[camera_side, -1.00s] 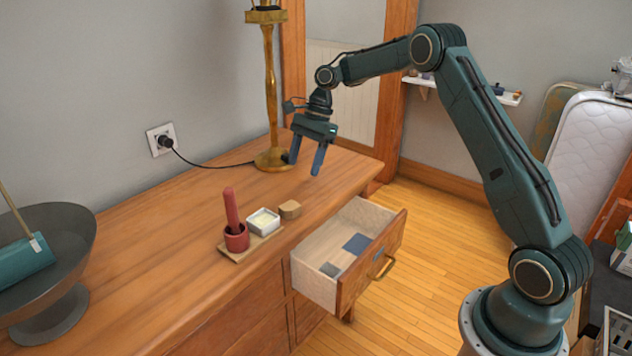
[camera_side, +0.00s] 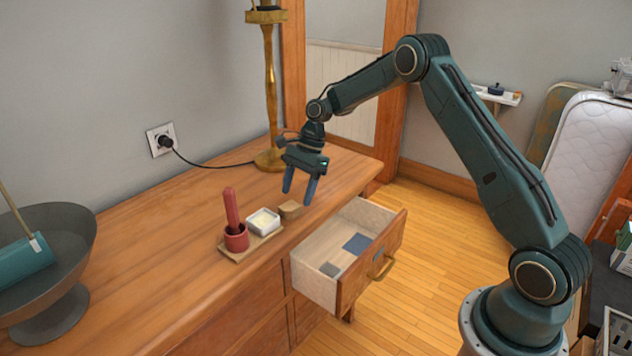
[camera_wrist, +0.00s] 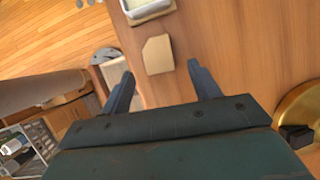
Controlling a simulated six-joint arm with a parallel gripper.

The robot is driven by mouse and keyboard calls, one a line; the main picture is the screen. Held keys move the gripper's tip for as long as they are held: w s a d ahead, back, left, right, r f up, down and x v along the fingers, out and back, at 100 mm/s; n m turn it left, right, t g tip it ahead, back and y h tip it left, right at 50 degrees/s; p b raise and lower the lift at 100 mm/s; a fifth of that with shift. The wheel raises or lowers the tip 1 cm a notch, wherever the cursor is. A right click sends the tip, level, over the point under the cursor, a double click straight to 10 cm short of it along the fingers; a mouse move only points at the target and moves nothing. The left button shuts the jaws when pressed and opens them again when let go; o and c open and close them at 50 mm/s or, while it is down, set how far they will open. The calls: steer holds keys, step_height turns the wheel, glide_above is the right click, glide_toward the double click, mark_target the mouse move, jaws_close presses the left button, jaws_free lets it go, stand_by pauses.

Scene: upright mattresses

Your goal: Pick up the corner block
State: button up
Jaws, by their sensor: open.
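The corner block (camera_side: 290,210) is a small tan wooden piece with a cut-off corner. It lies on the dresser top near the front edge, just right of the white dish. In the wrist view the block (camera_wrist: 158,54) sits ahead of my fingers, roughly in line with the gap between them. My gripper (camera_side: 298,199) is open and empty, fingers pointing down, above and apparently just behind the block. Its two blue-grey fingers also show in the wrist view (camera_wrist: 160,78), apart from the block. The exact height above the dresser is hard to tell.
A tray (camera_side: 236,256) holds a red cup with a pestle (camera_side: 236,234) and a white dish (camera_side: 263,222), close left of the block. An open drawer (camera_side: 315,284) juts out in front. A brass lamp (camera_side: 270,110) stands behind.

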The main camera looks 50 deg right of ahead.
mark_target(294, 203)
steer(key=shift+x, duration=1.75)
steer(key=shift+d, duration=0.1)
steer(key=c, duration=1.1)
steer(key=shift+o, duration=0.2)
step_height(294, 203, up, 10)
steer(key=shift+d, duration=0.1)
